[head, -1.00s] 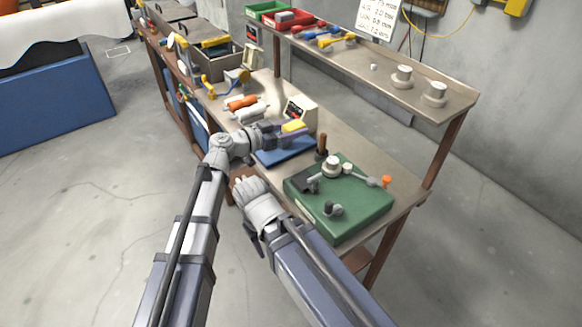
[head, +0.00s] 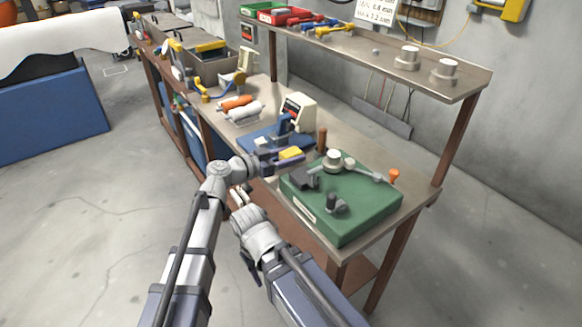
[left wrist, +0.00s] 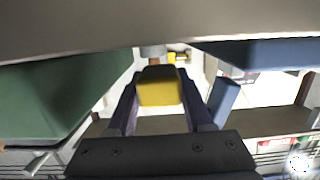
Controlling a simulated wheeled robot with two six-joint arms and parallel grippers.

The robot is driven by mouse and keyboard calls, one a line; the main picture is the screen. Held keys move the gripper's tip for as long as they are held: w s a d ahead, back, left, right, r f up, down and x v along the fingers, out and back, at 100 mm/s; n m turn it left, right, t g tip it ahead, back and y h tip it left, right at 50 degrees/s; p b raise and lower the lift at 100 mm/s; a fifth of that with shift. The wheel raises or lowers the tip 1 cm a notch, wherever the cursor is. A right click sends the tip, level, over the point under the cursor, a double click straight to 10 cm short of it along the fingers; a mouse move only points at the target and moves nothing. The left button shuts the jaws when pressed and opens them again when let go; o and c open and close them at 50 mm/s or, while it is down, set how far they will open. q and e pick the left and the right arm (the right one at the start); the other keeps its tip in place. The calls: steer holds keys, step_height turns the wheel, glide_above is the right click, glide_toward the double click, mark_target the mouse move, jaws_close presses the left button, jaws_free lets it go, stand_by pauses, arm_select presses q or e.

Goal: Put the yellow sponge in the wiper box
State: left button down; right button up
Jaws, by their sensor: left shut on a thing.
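The yellow sponge (head: 291,153) is held in my left gripper (head: 288,158), near the front edge of the bench, between the blue plate and the green base. In the left wrist view the sponge (left wrist: 160,88) sits between the two dark fingers of my left gripper (left wrist: 160,100), which are shut on it. A grey open box (head: 211,68) with yellow and dark things at its top stands at the far left of the bench. I cannot tell surely whether it is the wiper box. My right arm reaches in low, in front of the bench; its gripper's jaws are not clear.
A green base (head: 345,210) with metal fittings fills the near right of the bench. A blue plate device (head: 262,138), a white meter (head: 298,108), an orange roll (head: 235,102) and a white roll (head: 245,113) lie beyond. A raised shelf (head: 385,62) runs along the back.

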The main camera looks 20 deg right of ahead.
mark_target(291, 168)
arm_select(q)
steer(key=shift+f+b, duration=1)
steer(key=shift+f, duration=0.4)
steer(key=shift+f, duration=0.15)
steer(key=c, duration=0.6)
jaws_free()
